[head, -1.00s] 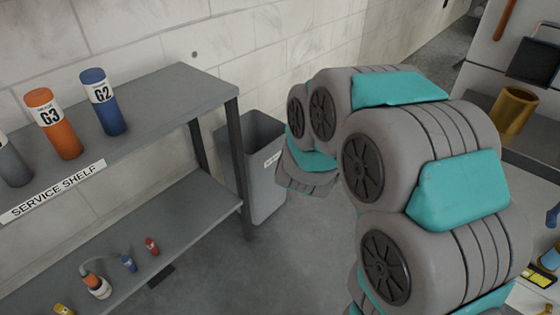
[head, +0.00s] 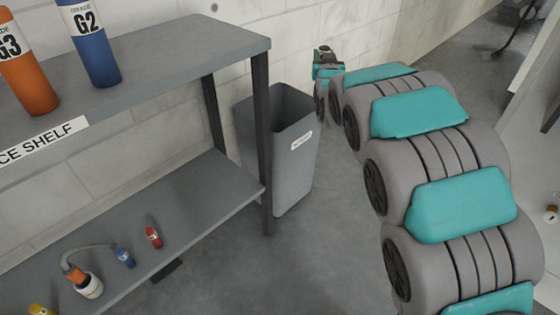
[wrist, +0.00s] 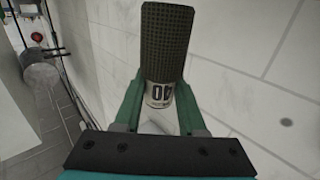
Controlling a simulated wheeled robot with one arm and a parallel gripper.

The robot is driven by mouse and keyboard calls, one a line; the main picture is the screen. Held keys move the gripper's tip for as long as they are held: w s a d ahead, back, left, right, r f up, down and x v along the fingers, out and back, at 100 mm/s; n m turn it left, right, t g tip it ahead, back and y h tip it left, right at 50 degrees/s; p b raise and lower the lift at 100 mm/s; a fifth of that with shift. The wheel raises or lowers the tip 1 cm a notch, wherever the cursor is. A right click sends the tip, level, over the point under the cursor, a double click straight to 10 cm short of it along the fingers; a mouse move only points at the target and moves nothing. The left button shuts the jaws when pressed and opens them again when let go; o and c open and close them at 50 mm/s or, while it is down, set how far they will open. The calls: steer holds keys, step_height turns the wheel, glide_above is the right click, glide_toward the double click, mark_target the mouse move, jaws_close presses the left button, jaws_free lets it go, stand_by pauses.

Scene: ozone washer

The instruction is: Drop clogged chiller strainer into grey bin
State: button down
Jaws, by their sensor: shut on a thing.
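The clogged chiller strainer (wrist: 166,45) is a dark mesh cylinder with a white, marked band at its near end. My gripper (wrist: 158,100) is shut on it, with a green finger on each side of the banded end. In the head view my gripper's end (head: 325,57) is small, at the far end of my arm near the back wall, beyond and right of the bin. I cannot make out the strainer there. The grey bin (head: 292,170) stands on the floor, open at the top, with a white label. I see no strainer over its opening.
A grey service shelf (head: 200,45) stands left of the bin, its post close to the bin's side. Orange (head: 27,80) and blue (head: 92,45) cylinders stand on top. Small items lie on its lower board (head: 200,195).

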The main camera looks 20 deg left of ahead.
steer(key=s+a+f+n+g+y+b, duration=0.1)
steer(key=s+a+f+n+y+b, duration=0.15)
steer(key=a, duration=0.85)
step_height(320, 180, down, 6)
steer(key=b, duration=0.1)
steer(key=shift+w+f+g+y, duration=0.25)
steer(key=shift+g+y, duration=0.05)
steer(key=shift+y, duration=0.05)
steer(key=shift+a, duration=0.1)
steer(key=shift+c, duration=2)
jaws_free()
steer(key=v, duration=0.7)
steer(key=shift+s+d+p, duration=0.25)
steer(key=shift+s+p, duration=0.1)
